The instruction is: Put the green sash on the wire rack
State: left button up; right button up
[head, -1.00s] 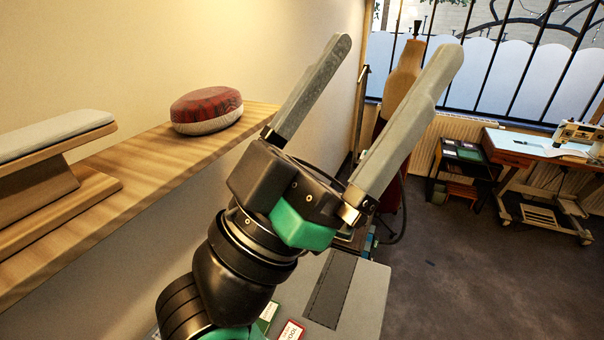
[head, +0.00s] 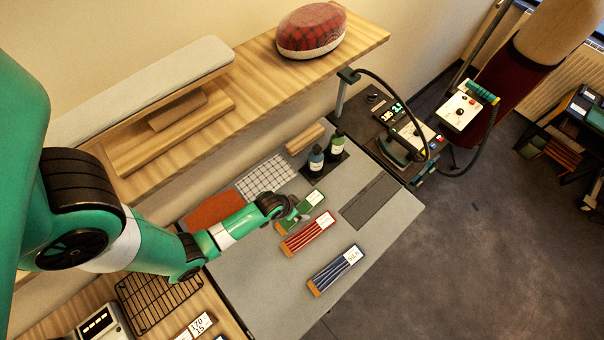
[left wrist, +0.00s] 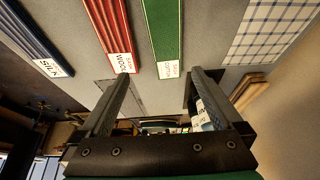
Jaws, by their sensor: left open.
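The green sash (head: 304,208) is a flat folded strip with a white tag, lying on the grey table mat beyond the red one in the head view. In the left wrist view the green sash (left wrist: 164,32) runs up from its tag, above the space between my fingers. My left gripper (head: 294,213) is over or beside the green sash and partly covers it; in the left wrist view its fingers (left wrist: 153,85) are apart, with nothing between them. The wire rack (head: 158,302) is black, empty, and lies at the lower left under my arm. My right gripper is not in view.
A red sash (head: 308,234) and a blue sash (head: 335,271) lie nearby. Two bottles (head: 317,160) stand behind, beside a checked cloth (head: 266,175). A shelf (head: 250,86) overhangs the back. A small device (head: 98,324) stands left of the rack. The mat's right front is clear.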

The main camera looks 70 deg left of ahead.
pick_arm(q)
jog(key=s+r, duration=0.1)
jog(key=s, duration=0.2)
jog(key=b, duration=0.6)
send_over(301, 210)
jog(key=s+d, duration=0.1)
jog(key=s, duration=0.2)
jog(key=shift+n, duration=0.3)
jog(key=f, duration=0.6)
jog(key=shift+w+f, duration=0.1)
jog(key=shift+w, duration=0.2)
jog(key=b+x, duration=0.3)
jog(key=x, duration=0.1)
jog(key=shift+f+b, duration=0.3)
jog(key=shift+w+f, duration=0.1)
jog(key=shift+f, duration=0.15)
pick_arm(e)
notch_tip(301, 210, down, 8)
